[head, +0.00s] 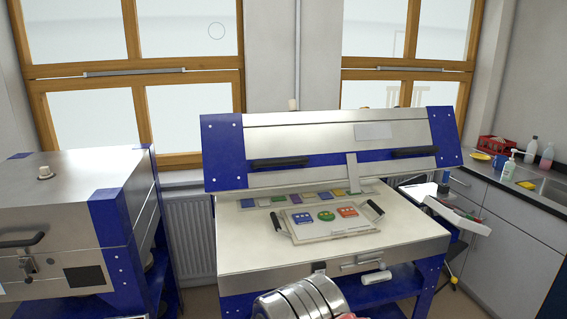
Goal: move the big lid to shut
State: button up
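The big lid (320,138) is a long steel cover with blue end caps. In the head view it stands raised over the back of the kiln's pale bed (250,252), with a clear gap under its front edge. Its front carries two dark handles, a left handle (281,162) and a right handle (415,152). A flat metal strip (352,172) hangs at the front edge between them. The bed holds a light board (330,234) with blue, green and orange pieces, and a row of coloured tiles (293,199) behind it. I cannot make out my gripper in this view.
A second steel kiln (70,210) with blue trim stands shut at the left. A shiny ribbed metal object (300,300) is at the bottom middle, before the kiln. A counter with a sink (548,188) and bottles runs along the right. Windows are behind.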

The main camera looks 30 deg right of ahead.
aim_at(242, 154)
jog(key=i, duration=1)
